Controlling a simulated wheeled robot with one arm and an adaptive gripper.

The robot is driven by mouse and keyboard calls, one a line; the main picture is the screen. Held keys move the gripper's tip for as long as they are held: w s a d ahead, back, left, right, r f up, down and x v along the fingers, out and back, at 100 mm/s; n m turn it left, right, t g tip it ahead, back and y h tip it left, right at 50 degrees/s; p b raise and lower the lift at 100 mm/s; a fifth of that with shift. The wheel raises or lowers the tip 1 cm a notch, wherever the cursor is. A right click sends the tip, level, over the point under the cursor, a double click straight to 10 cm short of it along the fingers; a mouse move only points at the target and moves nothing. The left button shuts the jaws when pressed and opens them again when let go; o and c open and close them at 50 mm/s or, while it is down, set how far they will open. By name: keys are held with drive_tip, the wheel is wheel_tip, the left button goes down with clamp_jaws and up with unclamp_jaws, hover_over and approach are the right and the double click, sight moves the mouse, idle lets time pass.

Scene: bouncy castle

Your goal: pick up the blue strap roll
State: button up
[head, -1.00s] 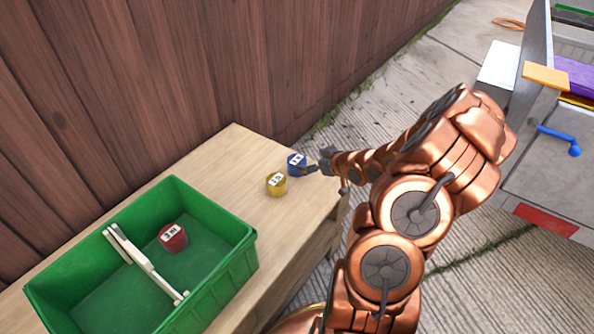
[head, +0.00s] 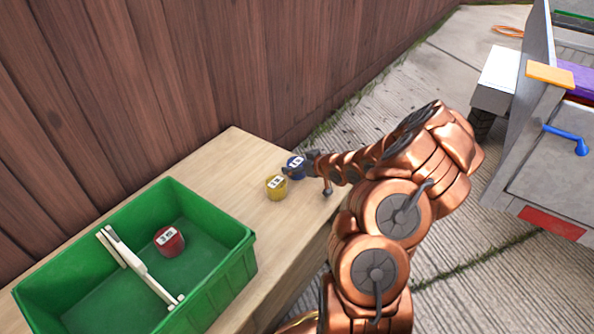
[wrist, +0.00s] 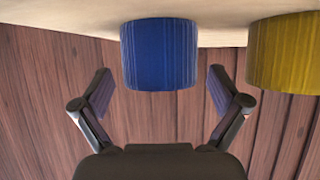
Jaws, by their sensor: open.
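The blue strap roll (head: 296,161) stands upright on the wooden table near its far right corner, partly hidden by my gripper in the head view. My gripper (head: 300,170) is at the roll, low over the table. In the wrist view the picture is upside down, with the tabletop at the top. There the blue roll (wrist: 160,55) is centred between the two open fingers (wrist: 161,90), with a gap on each side. I cannot tell how deep it sits between them.
A yellow roll (head: 276,187) stands close beside the blue one; it also shows in the wrist view (wrist: 290,55). A green crate (head: 215,283) with a white handle (head: 140,264) holds a red roll (head: 169,241). A wooden fence (head: 170,70) rises behind the table.

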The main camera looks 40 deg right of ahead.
drive_tip(key=shift+w, duration=0.2)
drive_tip(key=c, duration=1.4)
drive_tip(key=shift+r, duration=0.1)
